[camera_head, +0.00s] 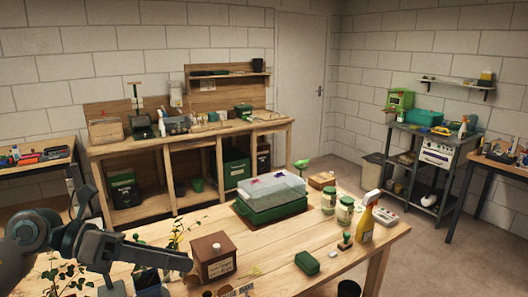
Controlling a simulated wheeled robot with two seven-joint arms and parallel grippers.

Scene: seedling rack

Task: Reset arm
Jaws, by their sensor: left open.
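My left arm comes in from the left edge, and its gripper (148,262) hangs over the near left part of the wooden table (385,243). The gripper is open, and I see nothing held in it. Leafy seedlings (172,236) stand just behind and beside it, partly hidden by it. I cannot tell whether the gripper touches any leaves. My right gripper is not in view.
A wooden box (213,257) stands just right of the gripper. Further right are a green tray with a clear lid (270,198), a green case (307,263), jars (345,210) and a yellow spray bottle (367,218). A workbench (190,138) stands along the back wall.

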